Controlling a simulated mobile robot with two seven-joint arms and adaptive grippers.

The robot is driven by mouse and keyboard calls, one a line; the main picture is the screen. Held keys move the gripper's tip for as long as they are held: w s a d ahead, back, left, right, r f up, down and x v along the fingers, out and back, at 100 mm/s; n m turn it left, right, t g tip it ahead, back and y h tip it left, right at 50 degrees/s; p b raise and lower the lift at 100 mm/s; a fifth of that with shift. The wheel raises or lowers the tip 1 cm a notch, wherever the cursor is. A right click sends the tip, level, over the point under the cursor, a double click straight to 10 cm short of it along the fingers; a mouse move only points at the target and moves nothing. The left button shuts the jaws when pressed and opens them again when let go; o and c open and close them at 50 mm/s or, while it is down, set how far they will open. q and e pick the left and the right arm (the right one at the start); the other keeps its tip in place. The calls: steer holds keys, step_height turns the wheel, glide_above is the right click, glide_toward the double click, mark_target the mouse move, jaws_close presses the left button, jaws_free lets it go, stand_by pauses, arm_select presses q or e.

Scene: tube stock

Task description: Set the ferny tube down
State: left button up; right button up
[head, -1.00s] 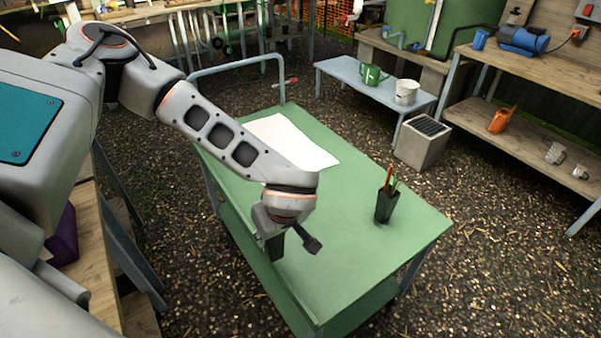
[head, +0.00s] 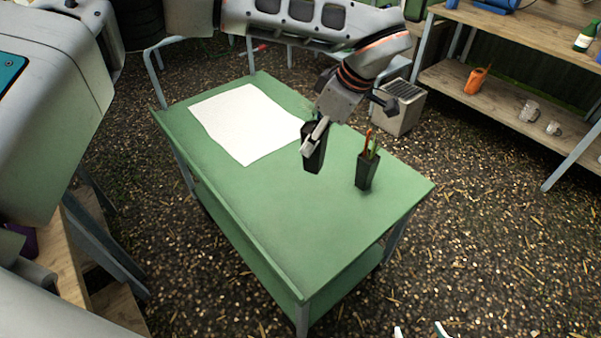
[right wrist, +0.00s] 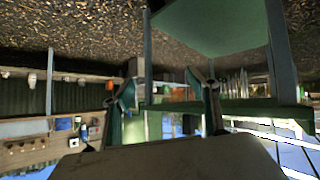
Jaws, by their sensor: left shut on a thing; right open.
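My left gripper (head: 316,136) is shut on a dark, tapered tube (head: 314,161), upright or nearly so, over the green table (head: 240,205). The gripper hides much of its upper part, with a trace of green by the rim. I cannot tell whether its base touches the tabletop. A second dark tube (head: 367,172), with orange and green stalks, stands on the table just right of it. My right gripper (right wrist: 166,92) is open and empty in the right wrist view; its fingertips (head: 421,331) show at the bottom edge of the head view.
A white sheet (head: 245,125) lies on the table, left of the held tube. The table's near part is clear. A grey bin (head: 398,112) stands on the ground beyond. A wooden shelf (head: 510,115) at the right holds an orange watering can (head: 477,80) and mugs.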

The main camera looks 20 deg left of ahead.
arm_select(q)
steer(key=shift+f+b, duration=0.95)
steer(key=shift+f, duration=7.65)
steer(key=shift+f, duration=0.15)
steer(key=o, duration=1.2)
